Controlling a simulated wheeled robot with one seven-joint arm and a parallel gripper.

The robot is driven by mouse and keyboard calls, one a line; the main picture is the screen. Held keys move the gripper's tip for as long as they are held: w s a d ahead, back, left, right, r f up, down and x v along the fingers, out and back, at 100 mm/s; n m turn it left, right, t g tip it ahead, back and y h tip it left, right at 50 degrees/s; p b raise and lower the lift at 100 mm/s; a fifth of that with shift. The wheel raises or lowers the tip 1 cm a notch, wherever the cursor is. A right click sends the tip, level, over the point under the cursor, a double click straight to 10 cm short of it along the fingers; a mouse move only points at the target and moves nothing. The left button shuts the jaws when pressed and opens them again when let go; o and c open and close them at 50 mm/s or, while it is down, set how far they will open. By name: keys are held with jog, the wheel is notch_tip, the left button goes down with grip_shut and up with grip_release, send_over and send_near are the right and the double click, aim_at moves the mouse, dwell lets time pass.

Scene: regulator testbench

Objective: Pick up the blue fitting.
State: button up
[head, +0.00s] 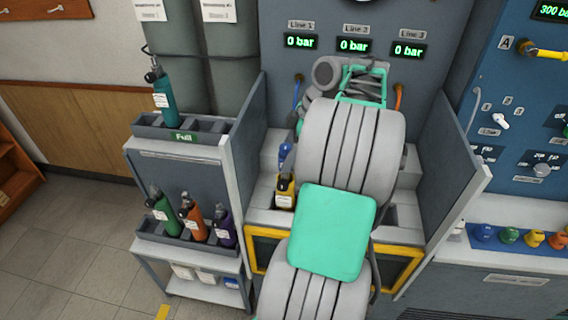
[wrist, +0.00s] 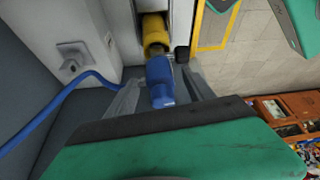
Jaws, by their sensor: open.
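In the wrist view, a blue fitting (wrist: 160,78) lies between the two grey fingers of my gripper (wrist: 162,90). The fingers are spread, with a visible gap on each side of it. A yellow cylinder (wrist: 155,32) stands just beyond the blue fitting; whether they touch I cannot tell. In the head view, a small blue piece (head: 285,154) shows behind the yellow bottle (head: 285,192), left of my arm. My arm hides most of the bench middle there, and my fingertips are hidden.
Grey side panels (head: 452,160) flank the bench. A rack (head: 150,240) of coloured bottles stands at left. A row of coloured knob-like pieces (head: 510,236) sits on the right ledge.

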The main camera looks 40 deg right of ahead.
jog(key=shift+x, duration=1.1)
grip_shut()
jog(key=shift+r, duration=0.1)
